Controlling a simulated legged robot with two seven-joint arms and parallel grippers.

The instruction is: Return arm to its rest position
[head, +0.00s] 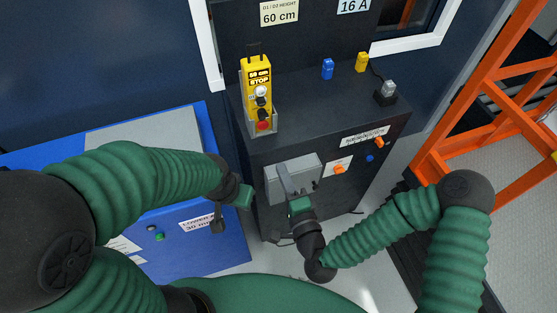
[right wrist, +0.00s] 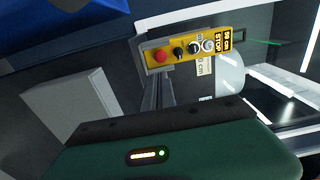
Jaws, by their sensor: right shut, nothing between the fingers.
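My right gripper (head: 299,207) is in front of the dark cabinet (head: 245,165), shut with nothing held. It is just below the grey lever on the grey switch box (head: 308,165); I cannot tell whether they touch. In the right wrist view, my gripper's green body fills the bottom and its fingers are not clear. A grey box (right wrist: 72,108) shows there at the left. My left gripper (head: 243,196) hangs left of the cabinet, beside the blue unit; its fingers are too small to read.
A yellow STOP control box (head: 257,92) stands in a holder on the cabinet; it also shows in the right wrist view (right wrist: 190,47). The blue unit (head: 215,245) is at the left, an orange frame (head: 470,110) at the right. Orange knobs (head: 339,170) sit right of the switch box.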

